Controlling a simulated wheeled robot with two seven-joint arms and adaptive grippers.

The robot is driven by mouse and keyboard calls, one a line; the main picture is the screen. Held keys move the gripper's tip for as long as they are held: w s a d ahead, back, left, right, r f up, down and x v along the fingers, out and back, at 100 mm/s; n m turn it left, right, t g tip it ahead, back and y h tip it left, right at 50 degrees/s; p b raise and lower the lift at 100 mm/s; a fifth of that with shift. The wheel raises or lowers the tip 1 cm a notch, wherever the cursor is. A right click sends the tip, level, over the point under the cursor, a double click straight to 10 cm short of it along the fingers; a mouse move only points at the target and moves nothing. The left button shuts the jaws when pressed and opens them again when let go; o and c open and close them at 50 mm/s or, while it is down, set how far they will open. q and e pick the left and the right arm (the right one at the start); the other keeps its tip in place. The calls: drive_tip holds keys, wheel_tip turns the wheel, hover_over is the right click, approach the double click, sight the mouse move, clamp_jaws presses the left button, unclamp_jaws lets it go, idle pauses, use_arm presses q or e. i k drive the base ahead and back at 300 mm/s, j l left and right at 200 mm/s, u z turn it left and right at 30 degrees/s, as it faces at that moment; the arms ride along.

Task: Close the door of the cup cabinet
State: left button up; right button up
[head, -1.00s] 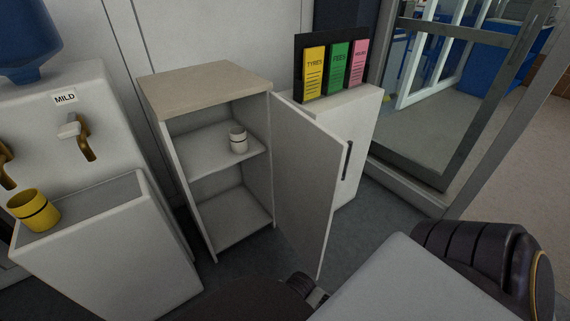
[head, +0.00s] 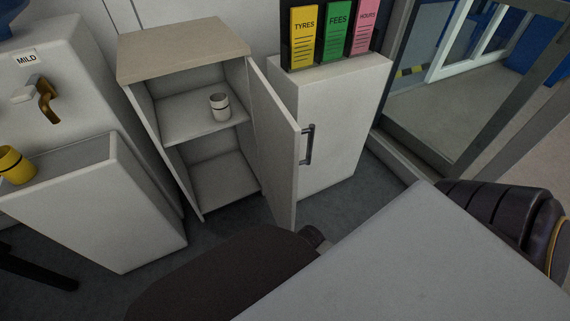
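The cup cabinet (head: 185,52) is a white unit with a beige top, standing against the wall left of centre. Its door (head: 272,150) is hinged on the right side and stands wide open, swung out toward me. A dark bar handle (head: 308,145) is on the door's right-hand face, near the free edge. A white cup (head: 220,107) with a dark band stands on the middle shelf; the lower compartment looks empty. Neither of my grippers can be made out in the view, and nothing is seen touching the door.
A white cabinet (head: 335,125) with coloured folders stands right of the door. A water dispenser (head: 70,100) and yellow cup (head: 15,165) are left. A dark rounded seat-like shape (head: 215,275), a grey tabletop (head: 410,265) and a black padded object (head: 505,215) fill the foreground.

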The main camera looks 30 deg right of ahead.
sight(278, 134)
drive_tip(key=l+u, duration=0.1)
drive_tip(key=l, duration=0.6)
drive_tip(key=k+l+u, duration=0.1)
drive_tip(key=l, duration=0.6)
drive_tip(key=k+l+u, duration=0.1)
drive_tip(key=l, duration=0.6)
drive_tip(key=k+l, duration=0.25)
